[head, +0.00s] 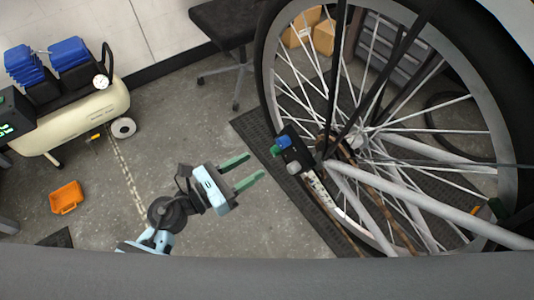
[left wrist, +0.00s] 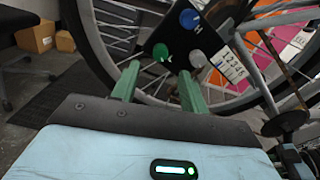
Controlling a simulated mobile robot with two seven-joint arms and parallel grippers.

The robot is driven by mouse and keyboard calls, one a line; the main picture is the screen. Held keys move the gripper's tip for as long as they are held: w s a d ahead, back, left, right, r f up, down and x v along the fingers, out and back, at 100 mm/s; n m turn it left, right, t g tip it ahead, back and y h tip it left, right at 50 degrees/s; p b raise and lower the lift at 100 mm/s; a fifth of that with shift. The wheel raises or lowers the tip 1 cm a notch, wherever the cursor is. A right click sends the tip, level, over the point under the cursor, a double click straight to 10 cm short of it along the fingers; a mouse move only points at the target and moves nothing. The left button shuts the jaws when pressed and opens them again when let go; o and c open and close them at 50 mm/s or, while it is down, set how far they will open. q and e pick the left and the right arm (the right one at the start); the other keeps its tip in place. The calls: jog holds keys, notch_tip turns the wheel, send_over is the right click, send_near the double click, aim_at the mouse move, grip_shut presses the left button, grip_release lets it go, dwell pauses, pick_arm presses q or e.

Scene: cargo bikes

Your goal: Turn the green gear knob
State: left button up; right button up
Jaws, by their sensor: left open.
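The green gear knob (head: 276,151) sits on a dark control box (head: 295,148) beside the bike's wheel hub. In the left wrist view the green knob (left wrist: 161,52) shows on the box's face, just beyond and between the fingertips. A blue knob (left wrist: 189,18) and a grey knob (left wrist: 197,58) are on the same box. My left gripper (head: 256,166) is open and empty, its green fingers pointing at the box. In the head view a small gap shows between the fingertips and the knob. My right gripper is not in view.
The large spoked wheel (head: 268,60) and frame tubes (head: 430,195) stand right of the box. A label strip with numbers (left wrist: 228,64) is beside the knobs. A compressor (head: 85,112), an orange crate (head: 66,198) and a black chair (head: 225,22) are farther off.

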aim_at(272, 153)
pick_arm(q)
jog(key=x, duration=0.6)
grip_shut()
jog(key=shift+p, duration=0.4)
